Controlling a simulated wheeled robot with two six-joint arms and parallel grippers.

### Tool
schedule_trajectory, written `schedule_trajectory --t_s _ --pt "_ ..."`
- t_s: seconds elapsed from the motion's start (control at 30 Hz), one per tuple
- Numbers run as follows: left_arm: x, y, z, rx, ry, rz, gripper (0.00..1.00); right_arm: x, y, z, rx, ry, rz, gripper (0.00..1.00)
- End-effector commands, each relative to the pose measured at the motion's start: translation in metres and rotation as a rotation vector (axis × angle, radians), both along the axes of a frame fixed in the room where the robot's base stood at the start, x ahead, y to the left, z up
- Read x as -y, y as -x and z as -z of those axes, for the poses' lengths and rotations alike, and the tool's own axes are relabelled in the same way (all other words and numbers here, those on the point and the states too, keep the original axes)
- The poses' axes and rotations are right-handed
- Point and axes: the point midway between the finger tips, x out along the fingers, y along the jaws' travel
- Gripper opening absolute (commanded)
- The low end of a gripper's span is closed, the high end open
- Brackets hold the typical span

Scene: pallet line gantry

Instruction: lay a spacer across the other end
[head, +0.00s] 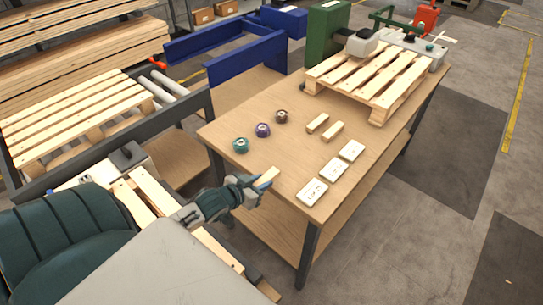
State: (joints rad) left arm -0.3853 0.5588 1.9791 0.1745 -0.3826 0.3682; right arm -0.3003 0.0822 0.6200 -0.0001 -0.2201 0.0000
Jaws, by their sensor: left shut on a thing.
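My left gripper (262,186) is shut on a short pale wooden spacer (269,177), held just off the near left edge of the wooden workbench (290,185). Two similar spacers (317,123) (333,131) lie side by side on the benchtop. Long pale boards (155,192) lie at the lower left, partly hidden behind my left arm; I cannot tell whether a spacer lies across either end. My right gripper is not in view.
Three round spools (262,130) and several white labelled cards (332,169) sit on the bench. A slatted pallet (380,76) lies at its far end. Another pallet (70,115) rests by rollers at left.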

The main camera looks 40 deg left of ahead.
Motion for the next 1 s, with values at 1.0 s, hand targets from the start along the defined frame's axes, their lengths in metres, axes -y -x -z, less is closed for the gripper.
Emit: schedule_trajectory --t_s 1.0 --pt "0.016 0.022 -0.02 0.006 0.007 -0.052 0.05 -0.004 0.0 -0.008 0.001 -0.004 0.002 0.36"
